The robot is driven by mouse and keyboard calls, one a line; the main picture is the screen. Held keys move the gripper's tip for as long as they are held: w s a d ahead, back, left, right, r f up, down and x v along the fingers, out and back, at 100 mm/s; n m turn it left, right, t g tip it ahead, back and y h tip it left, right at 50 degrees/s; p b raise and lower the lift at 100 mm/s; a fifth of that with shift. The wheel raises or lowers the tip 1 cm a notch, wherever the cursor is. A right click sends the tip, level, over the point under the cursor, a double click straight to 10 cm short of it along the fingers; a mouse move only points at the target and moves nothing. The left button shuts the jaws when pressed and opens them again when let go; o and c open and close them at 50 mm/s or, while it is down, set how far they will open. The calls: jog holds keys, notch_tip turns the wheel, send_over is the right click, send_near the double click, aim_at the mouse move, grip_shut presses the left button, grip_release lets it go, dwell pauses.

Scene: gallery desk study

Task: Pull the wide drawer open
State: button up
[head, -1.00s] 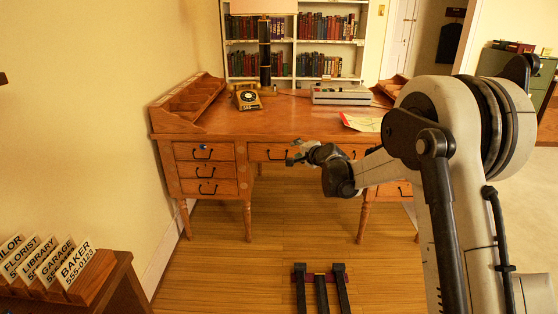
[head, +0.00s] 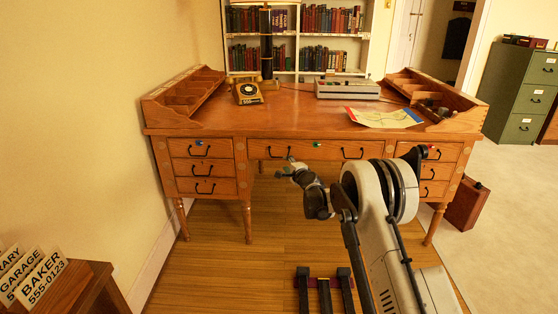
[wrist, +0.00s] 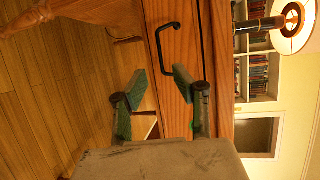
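The wide drawer (head: 316,151) is in the middle of the wooden desk and looks shut. It has two black handles, left (head: 277,153) and right (head: 352,154), and a small green knob between them. My gripper (head: 284,168) is in front of and slightly below the left handle in the head view. In the wrist view, which is turned sideways, my gripper (wrist: 160,82) is open and empty. Its two green-padded fingers point at a black handle (wrist: 163,50) on a drawer front (wrist: 182,30), apart from it. This appears to be the wide drawer's left handle.
Smaller drawers (head: 201,168) flank the knee space on both sides. A card rack (head: 75,286) stands at lower left.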

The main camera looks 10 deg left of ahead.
jog(key=b+x, duration=0.3)
jog(key=x, duration=0.7)
jog(key=shift+w+a, duration=0.1)
grip_shut()
